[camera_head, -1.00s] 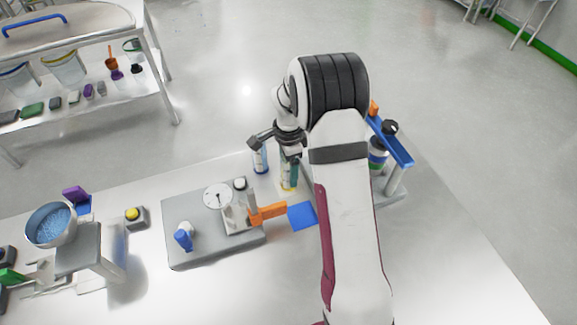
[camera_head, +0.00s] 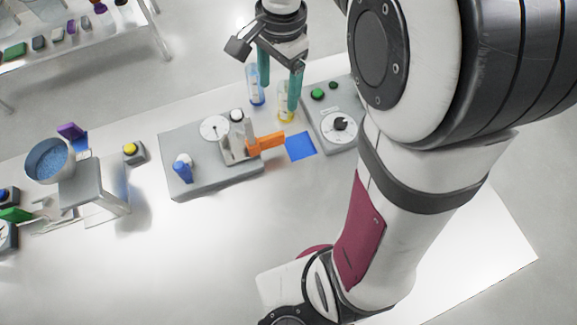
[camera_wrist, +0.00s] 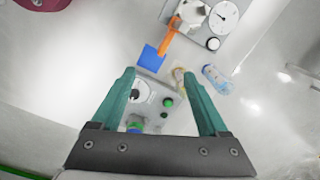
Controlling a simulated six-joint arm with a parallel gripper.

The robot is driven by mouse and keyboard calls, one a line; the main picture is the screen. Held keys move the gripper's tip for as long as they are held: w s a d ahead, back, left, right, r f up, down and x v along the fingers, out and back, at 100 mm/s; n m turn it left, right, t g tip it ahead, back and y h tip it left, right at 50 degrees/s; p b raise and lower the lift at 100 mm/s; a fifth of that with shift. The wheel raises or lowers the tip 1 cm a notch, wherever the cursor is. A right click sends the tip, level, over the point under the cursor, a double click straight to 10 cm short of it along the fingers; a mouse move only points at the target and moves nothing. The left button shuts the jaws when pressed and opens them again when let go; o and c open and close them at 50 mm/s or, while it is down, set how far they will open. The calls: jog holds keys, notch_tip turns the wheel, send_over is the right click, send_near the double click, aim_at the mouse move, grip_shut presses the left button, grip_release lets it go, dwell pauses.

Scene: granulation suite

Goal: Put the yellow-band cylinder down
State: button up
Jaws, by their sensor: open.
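The yellow-band cylinder (camera_head: 285,114) is clear with a yellow band and stands upright on the white table, beside the clear cylinder with a blue band (camera_head: 256,97). My gripper (camera_head: 279,97) is open and empty above the table, its teal fingers apart. In the head view, one finger partly hides the yellow-band cylinder. In the wrist view, the yellow-band cylinder (camera_wrist: 179,74) shows beyond the right fingertip, partly hidden by it, and the blue-band cylinder (camera_wrist: 216,79) lies farther right. A blue square (camera_head: 300,146) lies flat on the table in front of the yellow-band cylinder.
A grey plate (camera_head: 215,178) carries a dial, an orange lever and a blue-capped item. A grey box (camera_head: 331,130) with a green button and dial stands right of the cylinders. A bowl of blue granules (camera_head: 48,160) is at left. The table front is clear.

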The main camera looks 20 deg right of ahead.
jog(key=s+a+n, duration=0.3)
jog(key=s+n, duration=0.1)
jog(key=s, duration=0.6)
jog(key=s+a+f+n+y, duration=0.1)
jog(key=s+a+n, duration=0.2)
jog(key=s, duration=0.7)
jog(key=shift+s+n, duration=0.15)
jog(key=shift+n, duration=0.35)
